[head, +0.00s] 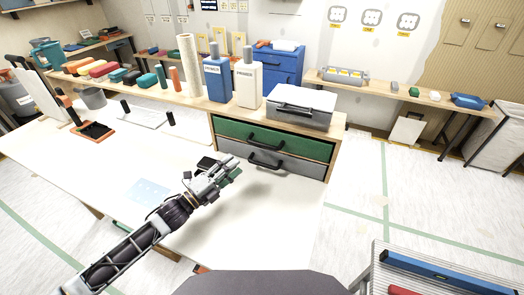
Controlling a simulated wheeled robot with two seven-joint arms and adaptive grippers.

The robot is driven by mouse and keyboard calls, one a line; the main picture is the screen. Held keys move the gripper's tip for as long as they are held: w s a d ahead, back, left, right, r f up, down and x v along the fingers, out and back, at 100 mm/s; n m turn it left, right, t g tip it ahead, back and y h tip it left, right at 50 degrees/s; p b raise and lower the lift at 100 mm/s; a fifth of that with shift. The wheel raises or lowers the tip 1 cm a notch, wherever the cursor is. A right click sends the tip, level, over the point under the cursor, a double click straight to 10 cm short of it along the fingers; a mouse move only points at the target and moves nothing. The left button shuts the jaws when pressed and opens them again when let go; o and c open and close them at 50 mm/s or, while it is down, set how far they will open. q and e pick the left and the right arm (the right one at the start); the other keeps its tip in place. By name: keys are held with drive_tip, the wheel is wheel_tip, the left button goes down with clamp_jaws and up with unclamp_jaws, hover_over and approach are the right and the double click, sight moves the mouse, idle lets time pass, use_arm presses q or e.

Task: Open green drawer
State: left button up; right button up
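The green drawer (296,146) is the upper of two drawers in a wooden cabinet at the back right of the white table. It looks shut and has a black handle (268,139). The grey drawer (243,153) below it also looks shut. My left gripper (227,170) is over the table, in front of and a little left of the drawers, pointing at the cabinet. It does not touch the green drawer's handle. The view is too small to tell whether its fingers are open or shut. My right gripper is not in view.
A grey case (302,106) sits on top of the cabinet. Blue (217,80) and white (248,82) bottles and a paper roll (189,64) stand beside it. The white table (271,232) is clear in front of the drawers. A grey cart (440,272) with tools stands at lower right.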

sight(261, 145)
use_arm(q)
drive_tip(key=shift+w+f+b, duration=0.1)
drive_tip(key=shift+f+b, duration=0.3)
drive_tip(key=shift+f, duration=0.2)
drive_tip(key=shift+w+d+r, duration=0.1)
drive_tip(key=shift+w+d, duration=0.05)
drive_tip(key=shift+x, duration=6.7)
clamp_jaws()
